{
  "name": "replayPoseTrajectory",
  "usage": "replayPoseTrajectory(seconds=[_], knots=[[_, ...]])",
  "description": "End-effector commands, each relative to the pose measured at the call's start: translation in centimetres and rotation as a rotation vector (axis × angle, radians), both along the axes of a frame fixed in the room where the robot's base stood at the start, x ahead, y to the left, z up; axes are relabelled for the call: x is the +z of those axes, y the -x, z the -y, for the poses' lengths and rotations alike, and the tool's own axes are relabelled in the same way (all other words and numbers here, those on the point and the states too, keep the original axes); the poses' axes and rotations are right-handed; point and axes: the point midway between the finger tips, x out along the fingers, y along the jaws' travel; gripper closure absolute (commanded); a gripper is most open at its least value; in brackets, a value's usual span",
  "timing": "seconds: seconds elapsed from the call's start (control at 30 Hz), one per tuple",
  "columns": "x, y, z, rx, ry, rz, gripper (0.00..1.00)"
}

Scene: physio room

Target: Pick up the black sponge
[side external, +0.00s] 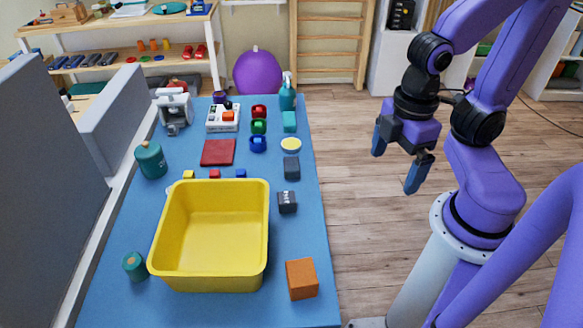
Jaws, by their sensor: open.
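A dark grey-black block (291,167) lies near the right edge of the blue table (305,235), and it looks most like the black sponge. A second dark block (287,201) with a pale mark on it sits just nearer the camera; I cannot tell for sure which of the two is the sponge. My gripper (398,160) is open and empty. It hangs off the right side of the table, above the floor, well apart from both blocks.
A large yellow bin (262,240) stands left of the dark blocks, and an orange block (301,279) is nearer the camera. A yellow-topped round item (291,145) and a teal block (289,122) lie behind. A grey partition (112,115) borders the left.

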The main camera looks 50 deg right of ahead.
Motion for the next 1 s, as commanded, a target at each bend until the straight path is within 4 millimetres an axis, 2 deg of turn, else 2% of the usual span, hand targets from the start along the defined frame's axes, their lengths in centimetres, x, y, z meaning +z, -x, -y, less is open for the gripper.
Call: replayPoseTrajectory(seconds=[0.07,0.13,0.27,0.4,0.5,0.6,0.7,0.8,1.0], knots=[[-0.4,-1.0,-0.1,-0.015,0.0,0.019,0.0],[-1.0,-2.9,-0.2,-0.035,-0.006,0.056,0.0],[-2.9,-8.4,0.2,-0.073,-0.021,0.162,0.0],[-5.4,-14.6,2.0,-0.086,-0.042,0.268,0.0],[-7.4,-18.2,3.8,-0.08,-0.069,0.323,0.0],[-9.6,-20.8,6.0,-0.072,-0.11,0.361,0.0],[-11.8,-22.7,8.3,-0.062,-0.169,0.389,0.0],[-13.9,-23.6,10.5,-0.062,-0.249,0.41,0.0],[-17.3,-23.2,14.2,-0.101,-0.473,0.465,0.0]])
